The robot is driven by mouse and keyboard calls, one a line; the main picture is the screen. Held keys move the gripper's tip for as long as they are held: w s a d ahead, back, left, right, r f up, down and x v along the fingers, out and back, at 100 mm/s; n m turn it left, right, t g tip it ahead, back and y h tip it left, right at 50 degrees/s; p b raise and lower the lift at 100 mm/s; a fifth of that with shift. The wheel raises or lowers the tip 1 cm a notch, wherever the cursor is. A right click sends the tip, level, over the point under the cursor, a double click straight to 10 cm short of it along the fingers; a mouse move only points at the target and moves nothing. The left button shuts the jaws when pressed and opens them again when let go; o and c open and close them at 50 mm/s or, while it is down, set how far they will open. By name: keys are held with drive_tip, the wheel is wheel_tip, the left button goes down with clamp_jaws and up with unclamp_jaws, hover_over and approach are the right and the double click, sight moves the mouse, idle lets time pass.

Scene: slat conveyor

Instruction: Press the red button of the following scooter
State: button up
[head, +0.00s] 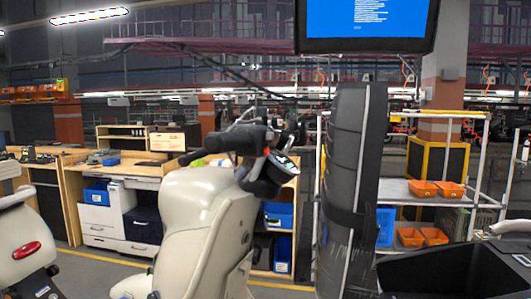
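A cream scooter (200,225) stands upright in the middle of the head view. Its black handlebar and a small round display (283,165) show at its top. A red button cannot be made out on the handlebar, which is small and partly dark here. A second cream scooter (20,238) is cut off by the left edge; its red oval lamp (27,250) faces me. My gripper cannot be seen in this view. A tall dark upright shape fills the space right of the middle scooter and hides what is behind it; I cannot tell whether it is my arm.
A wooden workbench (82,177) with drawers and blue bins (97,193) stands behind the scooters. A rack (400,190) with orange bins (424,188) stands at the right. A screen (368,22) hangs above. A black open container (465,268) fills the lower right.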

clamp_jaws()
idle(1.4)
